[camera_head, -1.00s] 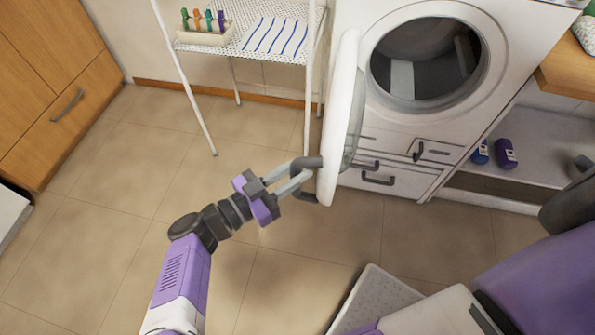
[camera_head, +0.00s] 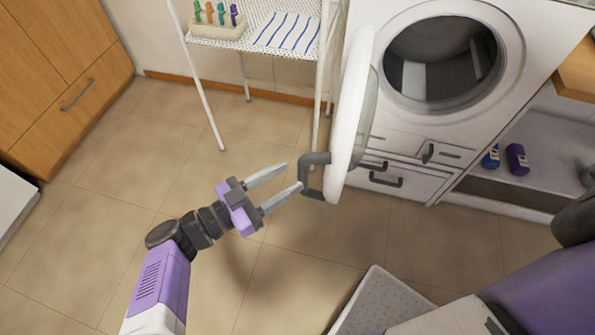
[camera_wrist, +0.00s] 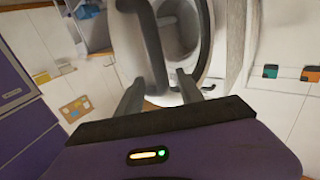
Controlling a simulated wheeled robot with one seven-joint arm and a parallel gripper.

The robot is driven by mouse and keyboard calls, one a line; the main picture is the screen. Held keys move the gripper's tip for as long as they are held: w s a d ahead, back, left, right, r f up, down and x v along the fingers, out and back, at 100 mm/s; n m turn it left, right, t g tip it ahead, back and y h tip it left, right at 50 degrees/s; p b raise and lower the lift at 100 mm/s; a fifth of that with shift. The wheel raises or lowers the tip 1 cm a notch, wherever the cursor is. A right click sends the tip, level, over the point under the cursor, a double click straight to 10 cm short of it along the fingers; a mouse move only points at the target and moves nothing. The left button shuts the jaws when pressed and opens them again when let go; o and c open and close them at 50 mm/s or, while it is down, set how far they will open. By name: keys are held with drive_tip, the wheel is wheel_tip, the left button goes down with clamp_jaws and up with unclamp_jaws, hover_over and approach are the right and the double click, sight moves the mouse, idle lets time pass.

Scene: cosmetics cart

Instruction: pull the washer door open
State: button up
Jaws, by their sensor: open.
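The washer (camera_head: 375,140) stands at the upper right in the head view, its round drum opening (camera_head: 445,62) uncovered. The white round door (camera_head: 351,115) is swung well out from the front and seen nearly edge-on. Its dark bracket-shaped handle (camera_head: 309,177) faces my gripper (camera_head: 283,182). My gripper is open and empty, its two fingers apart just left of the handle, with the lower fingertip close to it. I cannot tell whether they touch. In the wrist view the dark handle (camera_wrist: 154,50) rises beyond the fingers, in front of the door (camera_wrist: 196,50).
A white wire rack (camera_head: 262,42) with a small bottle holder and striped cloth stands left of the washer. Wooden cabinets (camera_head: 65,70) are at the far left. Bottles (camera_head: 517,159) sit on a low shelf at right. The tiled floor (camera_head: 150,150) between is clear.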

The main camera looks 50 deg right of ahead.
drive_tip(key=shift+v, duration=1.25)
drive_tip(key=s+a+f+n+t+y, duration=0.2)
drive_tip(key=s+a+n+t, duration=0.3)
drive_tip(key=s+t, duration=0.25)
drive_tip(key=s+a+f+n+t+y, duration=0.1)
drive_tip(key=s+a+n+t, duration=0.3)
drive_tip(key=s+t, duration=0.35)
drive_tip(key=s+d+r+n+t+y+p, duration=0.1)
drive_tip(key=s+d+r+n+t+y, duration=0.4)
drive_tip(key=r+n+y, duration=0.3)
drive_tip(key=shift+s+d+r+n+y+p, duration=0.2)
drive_tip(key=shift+d+r+n+y+p, duration=0.2)
drive_tip(key=shift+n+y, duration=2.3)
drive_tip(key=shift+m+y, duration=0.4)
